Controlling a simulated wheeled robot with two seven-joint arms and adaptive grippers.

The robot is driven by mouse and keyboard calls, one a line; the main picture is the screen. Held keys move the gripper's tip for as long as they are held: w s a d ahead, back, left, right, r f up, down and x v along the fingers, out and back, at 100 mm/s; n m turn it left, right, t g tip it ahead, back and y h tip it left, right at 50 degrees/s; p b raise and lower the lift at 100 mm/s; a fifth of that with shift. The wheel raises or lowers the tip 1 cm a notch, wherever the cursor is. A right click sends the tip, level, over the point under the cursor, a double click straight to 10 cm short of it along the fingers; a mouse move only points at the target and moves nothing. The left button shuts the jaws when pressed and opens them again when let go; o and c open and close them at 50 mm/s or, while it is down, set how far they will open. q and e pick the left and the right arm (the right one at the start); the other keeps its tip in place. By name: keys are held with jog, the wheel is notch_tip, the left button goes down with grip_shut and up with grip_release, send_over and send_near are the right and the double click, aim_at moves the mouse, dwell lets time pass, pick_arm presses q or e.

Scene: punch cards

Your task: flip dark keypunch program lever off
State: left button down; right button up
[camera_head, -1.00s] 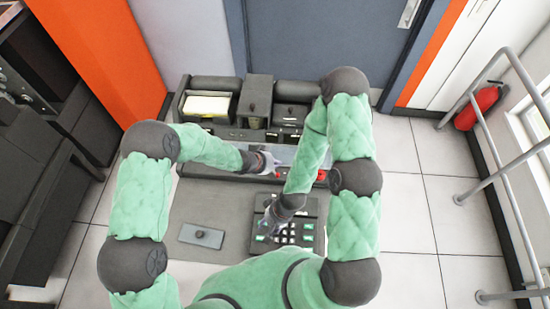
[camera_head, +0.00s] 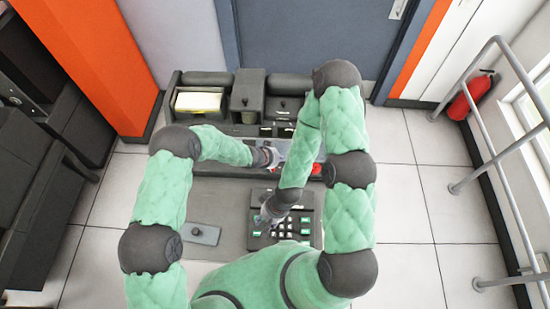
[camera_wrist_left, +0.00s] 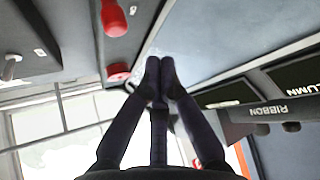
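The dark keypunch (camera_head: 212,168) stands in front of me. I cannot tell for sure which part is its program lever. In the left wrist view a red knob (camera_wrist_left: 113,18) hangs from the dark panel, with a second red part (camera_wrist_left: 118,72) nearer the fingertips. A red part also shows in the head view (camera_head: 316,168). My left gripper (camera_head: 278,154) is at the keypunch's middle strip, left of that red part. In the wrist view its fingertips (camera_wrist_left: 160,66) are together with nothing seen between them. My right gripper (camera_head: 268,212) is above the keyboard (camera_head: 290,236); its fingers are unclear.
A grey-blue plate (camera_head: 200,234) lies on the desk left of the keyboard. A small lever with a grey knob (camera_wrist_left: 11,68) and panels marked RIBBON (camera_wrist_left: 268,110) and COLUMN show in the wrist view. A railing (camera_head: 475,110) and red extinguisher (camera_head: 470,97) stand right.

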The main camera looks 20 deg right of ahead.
pick_arm(q)
jog(key=shift+x, duration=0.85)
jog(key=shift+f, duration=0.2)
jog(key=shift+s+a, duration=0.3)
jog(key=shift+a, duration=0.6)
jog(key=shift+s+a, duration=0.25)
jog(key=shift+a, duration=0.65)
pick_arm(e)
jog(key=shift+f, duration=0.1)
pick_arm(q)
jog(key=shift+s+a, duration=0.1)
jog(key=shift+a, duration=0.05)
pick_arm(e)
jog(key=shift+d, duration=0.1)
